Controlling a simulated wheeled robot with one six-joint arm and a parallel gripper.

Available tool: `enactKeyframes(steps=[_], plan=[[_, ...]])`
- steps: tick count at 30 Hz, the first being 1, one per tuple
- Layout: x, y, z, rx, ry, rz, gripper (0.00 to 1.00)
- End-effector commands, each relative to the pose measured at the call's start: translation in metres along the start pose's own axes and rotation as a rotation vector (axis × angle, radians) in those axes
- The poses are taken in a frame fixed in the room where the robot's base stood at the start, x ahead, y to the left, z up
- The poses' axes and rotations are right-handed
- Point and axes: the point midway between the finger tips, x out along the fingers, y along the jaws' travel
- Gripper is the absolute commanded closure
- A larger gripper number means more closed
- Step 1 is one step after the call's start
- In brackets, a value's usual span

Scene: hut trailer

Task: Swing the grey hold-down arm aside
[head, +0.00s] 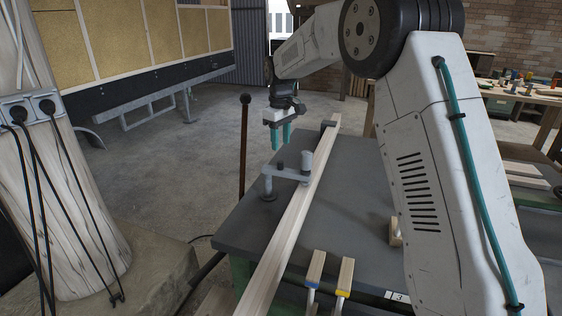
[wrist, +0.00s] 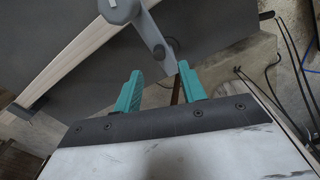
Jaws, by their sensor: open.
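The grey hold-down arm (head: 286,173) reaches from a post near the table's left edge across the pale wooden plank (head: 285,230). A grey upright cylinder (head: 307,160) stands at its plank end. In the wrist view the hold-down arm (wrist: 149,37) runs from a round cap (wrist: 118,9) over the plank (wrist: 68,58) towards my fingertips. My gripper (head: 281,138) has teal fingers, is open and empty, and hangs above and behind the hold-down arm in the head view. In the wrist view my gripper (wrist: 160,77) has the arm's post end just beyond its fingertips; contact cannot be told.
The plank lies on a dark grey table (head: 350,190) with a dark block (head: 328,125) at its far end. A dark upright rod (head: 244,145) with a ball top stands left of the table. Two wooden-ended pieces (head: 315,268) (head: 344,277) lie near the front.

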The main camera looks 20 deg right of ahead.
Motion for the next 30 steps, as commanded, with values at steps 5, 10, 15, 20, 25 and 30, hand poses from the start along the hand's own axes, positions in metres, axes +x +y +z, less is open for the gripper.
enactKeyframes(steps=[5,10,15,20,25,30], plan=[[0.018,0.002,-0.003,-0.006,-0.004,-0.003,0.59],[0.046,0.002,-0.003,-0.005,-0.004,-0.002,0.59],[0.069,0.002,-0.002,-0.004,-0.003,-0.002,0.59],[0.080,0.002,-0.003,-0.004,-0.002,-0.001,0.59],[0.081,0.002,-0.003,-0.005,-0.001,-0.001,0.59],[0.081,0.002,-0.003,-0.005,-0.001,-0.001,0.79]])
